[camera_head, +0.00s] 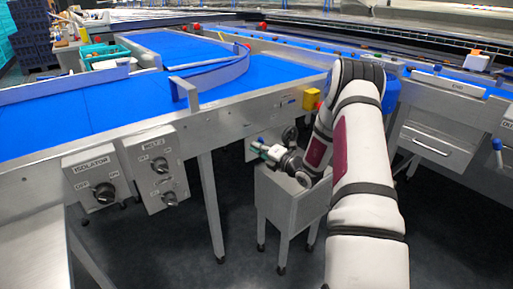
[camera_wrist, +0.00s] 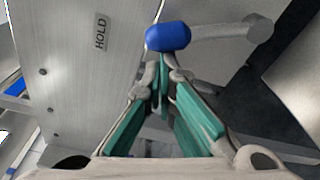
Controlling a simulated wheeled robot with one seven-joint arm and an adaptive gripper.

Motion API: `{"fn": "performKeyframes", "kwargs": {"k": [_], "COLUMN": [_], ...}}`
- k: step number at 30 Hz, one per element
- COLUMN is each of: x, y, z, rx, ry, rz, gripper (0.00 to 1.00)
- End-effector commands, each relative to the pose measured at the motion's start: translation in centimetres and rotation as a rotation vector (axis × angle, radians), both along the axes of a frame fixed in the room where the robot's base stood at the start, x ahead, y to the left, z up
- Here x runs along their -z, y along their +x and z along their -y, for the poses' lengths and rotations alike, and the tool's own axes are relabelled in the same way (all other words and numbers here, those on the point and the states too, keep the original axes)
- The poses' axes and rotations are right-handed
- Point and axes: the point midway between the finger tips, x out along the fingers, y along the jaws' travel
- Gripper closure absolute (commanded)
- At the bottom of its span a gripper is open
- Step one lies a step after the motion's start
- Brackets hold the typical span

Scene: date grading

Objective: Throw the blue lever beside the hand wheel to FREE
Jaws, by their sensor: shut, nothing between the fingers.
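The blue lever's knob (camera_wrist: 168,37) is in the upper middle of the wrist view, with a grey rod running right from it to a rounded grey end. A panel plate (camera_wrist: 85,70) beside it reads HOLD; no FREE label is readable. My gripper (camera_wrist: 161,84) is shut and empty, with its fingertips just below the knob. I cannot tell whether they touch it. In the head view my gripper (camera_head: 258,148) is by the conveyor's side plate, above a grey bin. A dark round part (camera_head: 289,134), perhaps the hand wheel, shows partly behind my wrist.
The grey bin (camera_head: 272,190) stands under my gripper. The isolator box (camera_head: 97,175) and another knob box (camera_head: 156,167) hang on the conveyor frame to the left. A yellow box (camera_head: 312,98) is near my arm. Another blue-knobbed lever (camera_head: 497,144) is at far right.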

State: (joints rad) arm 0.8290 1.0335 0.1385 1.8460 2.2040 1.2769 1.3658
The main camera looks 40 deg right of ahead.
Motion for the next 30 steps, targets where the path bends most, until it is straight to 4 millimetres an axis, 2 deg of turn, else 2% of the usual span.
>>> {"fn": "performKeyframes", "kwargs": {"k": [8,15,30], "x": [-1.3,-2.3,-2.7], "y": [-0.1,0.0,0.2], "z": [1.5,3.2,6.6], "rx": [0.007,0.005,0.003], "ry": [0.161,0.388,0.786], "rz": [-0.003,-0.011,-0.026], "gripper": [1.00,1.00,1.00]}}
